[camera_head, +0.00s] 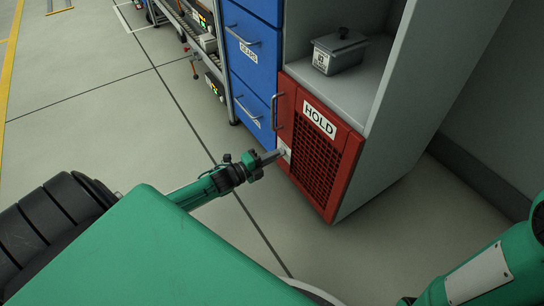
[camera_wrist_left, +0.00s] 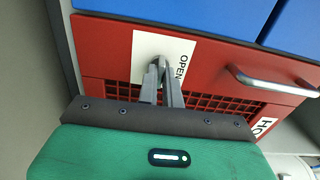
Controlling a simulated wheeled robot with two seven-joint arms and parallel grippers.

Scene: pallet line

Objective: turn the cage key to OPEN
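The red cage door (camera_head: 318,160) with the HOLD label is closed, low in the cabinet. Its white key plate (camera_head: 286,150) is at the door's left side. In the left wrist view the plate (camera_wrist_left: 178,43) reads OPEN, beside the fingertips. My left gripper (camera_head: 275,156) reaches the plate from the left. In the left wrist view its two fingers (camera_wrist_left: 161,72) are close together at the plate, around the small grey cage key (camera_wrist_left: 153,70). The fingers hide most of the key, so its turn angle is hard to tell. My right gripper is out of view.
A bar handle (camera_head: 278,112) stands out from the red door close to the plate. Blue drawers (camera_head: 252,60) are to the left. A grey lidded box (camera_head: 338,52) sits on the shelf above. The floor in front is clear.

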